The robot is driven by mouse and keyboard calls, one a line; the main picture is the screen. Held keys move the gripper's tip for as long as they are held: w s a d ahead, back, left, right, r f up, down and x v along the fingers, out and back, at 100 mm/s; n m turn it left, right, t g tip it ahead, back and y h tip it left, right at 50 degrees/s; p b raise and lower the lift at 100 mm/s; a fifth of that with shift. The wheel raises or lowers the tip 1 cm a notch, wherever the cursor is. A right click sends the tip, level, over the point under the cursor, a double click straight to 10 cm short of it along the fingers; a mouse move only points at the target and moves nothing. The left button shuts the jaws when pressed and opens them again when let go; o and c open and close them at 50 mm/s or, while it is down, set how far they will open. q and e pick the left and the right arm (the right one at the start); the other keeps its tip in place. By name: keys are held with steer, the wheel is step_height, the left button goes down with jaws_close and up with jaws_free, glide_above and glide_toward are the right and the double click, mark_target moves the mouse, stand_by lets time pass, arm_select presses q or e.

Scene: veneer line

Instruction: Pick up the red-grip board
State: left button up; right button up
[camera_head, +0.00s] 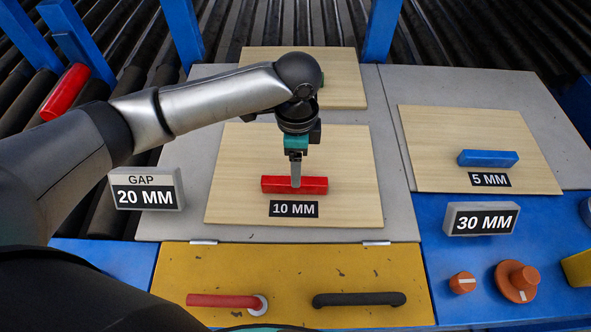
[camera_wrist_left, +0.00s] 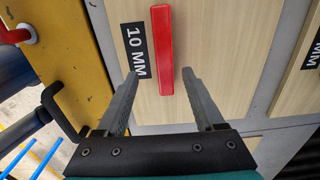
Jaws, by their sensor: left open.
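The red-grip board is a pale wooden board (camera_head: 355,205) with a red bar grip (camera_head: 318,185) and a black "10 MM" label (camera_head: 293,209). It lies flat on a grey panel in the middle of the head view. My left gripper (camera_head: 296,182) is over the grip, its fingers pointing down. In the left wrist view the red grip (camera_wrist_left: 162,50) lies ahead of the open left gripper (camera_wrist_left: 160,75), in line with the gap between the two fingers. Nothing is between the fingers. My right gripper is not in view.
A blue-grip board (camera_head: 440,130) labelled "5 MM" lies to the right. Another board (camera_head: 345,75) lies behind, its green grip mostly hidden by my arm. Signs read "GAP 20 MM" (camera_head: 147,189) and "30 MM" (camera_head: 481,219). Orange knobs (camera_head: 517,281) and a yellow panel (camera_head: 290,270) with handles are in front.

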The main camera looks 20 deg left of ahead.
arm_select(q)
step_height(320, 180, down, 3)
steer(key=shift+f, duration=0.1)
steer(key=shift+w+a+f+b, duration=0.15)
steer(key=shift+f+b, duration=0.2)
steer(key=shift+f, duration=0.95)
steer(key=shift+w+a+f+b, duration=0.15)
steer(key=shift+f+b, duration=0.15)
steer(key=shift+f, duration=0.95)
jaws_close()
steer(key=shift+r, duration=0.1)
